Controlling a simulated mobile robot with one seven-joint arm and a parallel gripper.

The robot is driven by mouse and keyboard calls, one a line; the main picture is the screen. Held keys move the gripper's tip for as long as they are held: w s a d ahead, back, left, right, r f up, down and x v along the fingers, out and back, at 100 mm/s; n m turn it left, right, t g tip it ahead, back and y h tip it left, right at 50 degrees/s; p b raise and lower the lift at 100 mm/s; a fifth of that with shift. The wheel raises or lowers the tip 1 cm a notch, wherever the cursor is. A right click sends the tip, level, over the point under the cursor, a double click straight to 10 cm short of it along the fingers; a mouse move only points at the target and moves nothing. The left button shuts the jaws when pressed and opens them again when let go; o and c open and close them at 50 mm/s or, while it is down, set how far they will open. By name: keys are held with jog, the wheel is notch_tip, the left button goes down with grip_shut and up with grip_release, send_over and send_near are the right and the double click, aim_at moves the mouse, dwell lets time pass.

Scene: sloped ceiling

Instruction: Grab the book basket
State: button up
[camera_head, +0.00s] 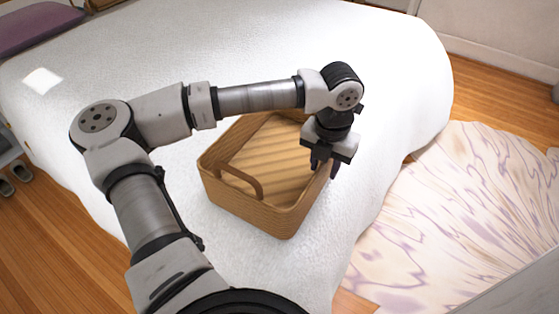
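The book basket (262,213) is a tan, wood-like, open box with a brown handle (238,181) on its near left side. It sits on the white bed (407,68) and its visible inside looks empty. My gripper (323,169) points down at the basket's right rim. Its dark fingers show at or over that rim, and part of the rim there is hidden behind them. Whether the fingers touch or close on the rim cannot be told. My arm passes over the back of the basket and hides part of its far edge.
A purple pillow (38,27) lies at the far left of the bed. A marbled white and purple rug (460,225) covers the wooden floor (485,100) on the right. A pale wall (500,28) stands at the back right. Grey slippers (20,172) are at the left edge.

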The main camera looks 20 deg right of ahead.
jog(key=shift+f, duration=0.55)
grip_shut()
dwell(1.0)
